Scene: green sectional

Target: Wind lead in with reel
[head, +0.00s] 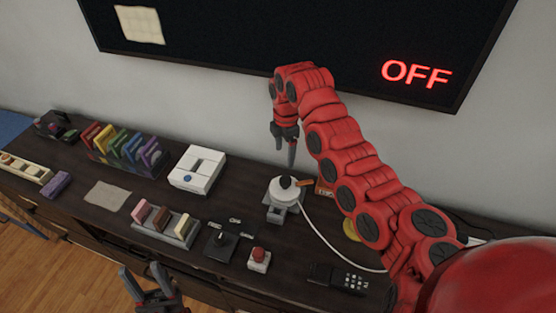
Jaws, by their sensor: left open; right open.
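The reel (284,203) is a white drum with a dark knob on top and a small orange piece at its right side. It stands on a grey base on the dark cabinet. The white lead (319,235) runs from the reel, curving down to the right across the cabinet top. My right gripper (285,154) is open and empty, pointing down just above and behind the reel, apart from it. My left gripper (141,273) is open and empty at the lower left, in front of the cabinet's edge. My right arm hides part of the area right of the reel.
Left of the reel are a white box with a blue button (197,169), a rack of coloured slabs (126,148) and a tray of blocks (162,224). In front are a lever box (220,242), a red button (259,257) and a black handset (338,278). A screen (290,45) reads OFF.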

